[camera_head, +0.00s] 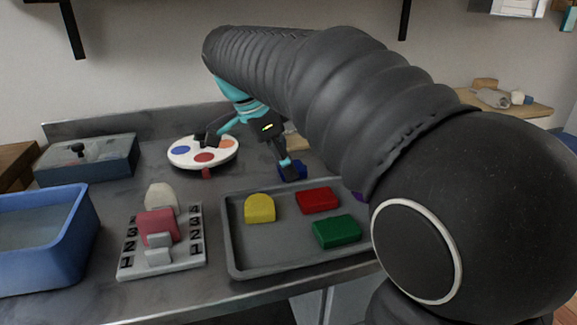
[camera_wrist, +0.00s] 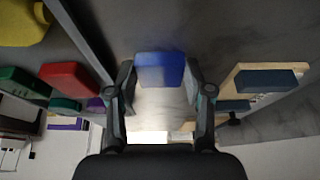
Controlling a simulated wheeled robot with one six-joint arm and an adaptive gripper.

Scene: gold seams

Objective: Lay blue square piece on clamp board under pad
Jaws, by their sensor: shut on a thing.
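The blue square piece (camera_wrist: 160,70) is held between the two fingers of my gripper (camera_wrist: 160,84) in the wrist view. In the head view my gripper (camera_head: 288,162) reaches down with the blue piece (camera_head: 294,172) at its tips, just beyond the grey tray's back edge. A pale wooden board (camera_wrist: 238,78), seemingly the clamp board, lies right of the gripper in the wrist view, apart from the piece. A dark pad (camera_wrist: 267,80) shows over it. In the head view only a sliver of pale board (camera_head: 297,142) shows behind the gripper; my arm hides the rest.
The grey tray (camera_head: 238,262) holds yellow (camera_head: 259,208), red (camera_head: 318,200) and green (camera_head: 337,231) pieces, plus a purple one partly hidden. A round palette (camera_head: 203,152), a numbered stand (camera_head: 187,259) and a blue bin (camera_head: 40,272) stand left.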

